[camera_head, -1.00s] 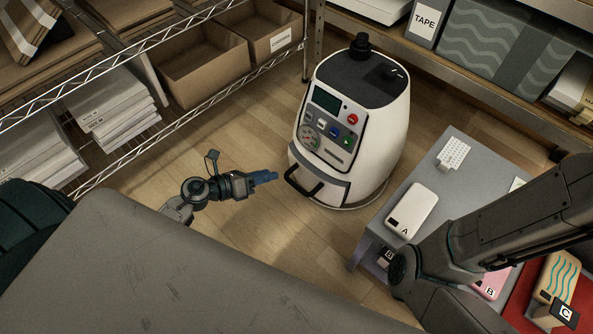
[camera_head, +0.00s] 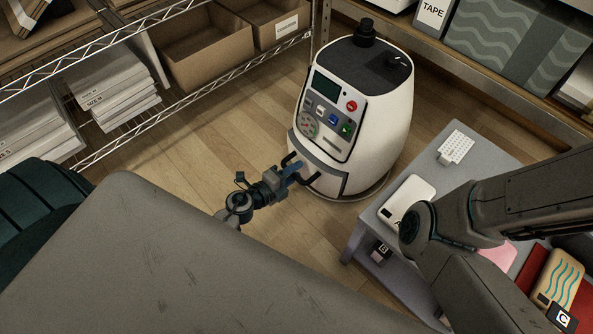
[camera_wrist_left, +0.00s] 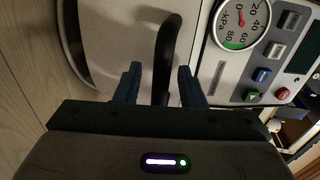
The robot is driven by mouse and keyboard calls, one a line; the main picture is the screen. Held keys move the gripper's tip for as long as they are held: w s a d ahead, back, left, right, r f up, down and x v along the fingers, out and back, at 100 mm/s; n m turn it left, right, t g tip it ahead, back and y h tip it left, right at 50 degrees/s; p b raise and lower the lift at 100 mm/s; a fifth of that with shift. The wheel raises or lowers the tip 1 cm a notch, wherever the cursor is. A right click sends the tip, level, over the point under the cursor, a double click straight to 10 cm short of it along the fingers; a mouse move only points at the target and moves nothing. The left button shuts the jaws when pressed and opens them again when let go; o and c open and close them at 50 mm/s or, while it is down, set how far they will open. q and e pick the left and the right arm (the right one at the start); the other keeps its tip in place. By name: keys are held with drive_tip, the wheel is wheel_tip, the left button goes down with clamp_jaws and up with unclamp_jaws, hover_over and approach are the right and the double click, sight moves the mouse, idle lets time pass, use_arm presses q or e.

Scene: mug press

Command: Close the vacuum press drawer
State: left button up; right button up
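The vacuum press (camera_head: 362,95) is a white rounded machine with a dark top and a control panel, standing on the wood floor. Its drawer (camera_head: 330,178) is low on the front, with a black bar handle (camera_head: 288,158). I cannot tell how far the drawer stands out. My left gripper (camera_head: 294,169) is at the handle, its blue fingers partly covering it. In the left wrist view the handle (camera_wrist_left: 170,42) runs between the two spread fingers (camera_wrist_left: 160,82), with gaps on both sides. My right gripper is out of view; only my right arm shows.
A grey side table (camera_head: 378,212) with phone cases, a white phone case (camera_head: 418,188) among them, stands right of the press. Wire shelving with cardboard boxes (camera_head: 205,60) is at the left and back. Bare floor (camera_head: 215,150) lies left of the press.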

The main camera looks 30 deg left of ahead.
sight(306, 164)
use_arm(q)
drive_tip(key=shift+w+d+f, duration=0.15)
drive_tip(key=shift+w+d, duration=0.05)
drive_tip(key=shift+w, duration=0.35)
clamp_jaws()
drive_tip(key=shift+w+d+r+p, duration=0.15)
drive_tip(key=shift+w+p, duration=0.15)
drive_tip(key=shift+w, duration=0.1)
drive_tip(key=shift+w+d+r+p, duration=0.1)
drive_tip(key=shift+w+d+p, duration=0.05)
drive_tip(key=shift+w+p, duration=0.2)
drive_tip(key=shift+w+d+f, duration=0.1)
drive_tip(key=shift+w, duration=0.4)
